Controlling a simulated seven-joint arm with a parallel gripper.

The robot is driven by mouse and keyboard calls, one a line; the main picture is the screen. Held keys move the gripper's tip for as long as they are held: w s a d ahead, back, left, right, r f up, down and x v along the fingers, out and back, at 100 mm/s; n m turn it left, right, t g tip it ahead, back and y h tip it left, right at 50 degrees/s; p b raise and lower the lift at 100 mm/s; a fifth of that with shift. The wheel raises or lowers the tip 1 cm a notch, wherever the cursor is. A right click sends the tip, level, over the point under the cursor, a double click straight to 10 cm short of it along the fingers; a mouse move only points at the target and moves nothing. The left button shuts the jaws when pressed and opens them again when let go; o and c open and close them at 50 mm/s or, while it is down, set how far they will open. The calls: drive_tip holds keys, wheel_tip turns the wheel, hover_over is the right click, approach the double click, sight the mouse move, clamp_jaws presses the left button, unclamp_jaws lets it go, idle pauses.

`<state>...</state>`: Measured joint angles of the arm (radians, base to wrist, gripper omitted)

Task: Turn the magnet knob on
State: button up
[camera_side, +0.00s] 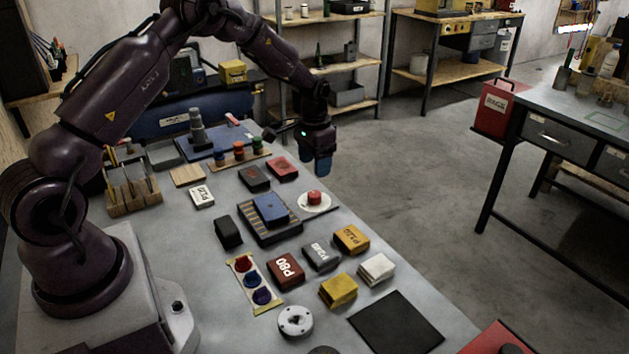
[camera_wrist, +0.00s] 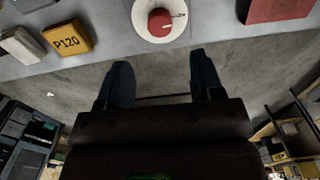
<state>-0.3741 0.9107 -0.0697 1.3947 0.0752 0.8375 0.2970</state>
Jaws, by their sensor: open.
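The magnet knob (camera_side: 314,197) is a round red knob on a white disc (camera_side: 326,207) near the table's right edge. In the wrist view the knob (camera_wrist: 159,22) shows at the top centre, with a small pale pointer mark on its right side. My gripper (camera_side: 320,170) hangs above and beyond the knob, near the table edge, apart from it. In the wrist view its two fingers (camera_wrist: 160,75) are spread wide with nothing between them, and the knob lies past the tips.
A blue block (camera_side: 270,208) on a striped base stands left of the knob. A red block (camera_side: 283,168) and a yellow P120 block (camera_side: 351,240) lie nearby. Several other blocks cover the table (camera_side: 225,290). The floor beyond the right edge is clear.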

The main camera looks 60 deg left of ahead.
wheel_tip(320, 180, up, 4)
idle(0.5)
drive_tip(key=s+d+r+t, duration=0.2)
drive_tip(key=s+d+r, duration=0.6)
drive_tip(key=s, duration=0.5)
drive_tip(key=s+d+r+t, duration=0.3)
drive_tip(key=s+d+r, duration=0.5)
drive_tip(key=s+r, duration=0.5)
drive_tip(key=shift+s+t, duration=0.3)
drive_tip(key=shift+s, duration=0.3)
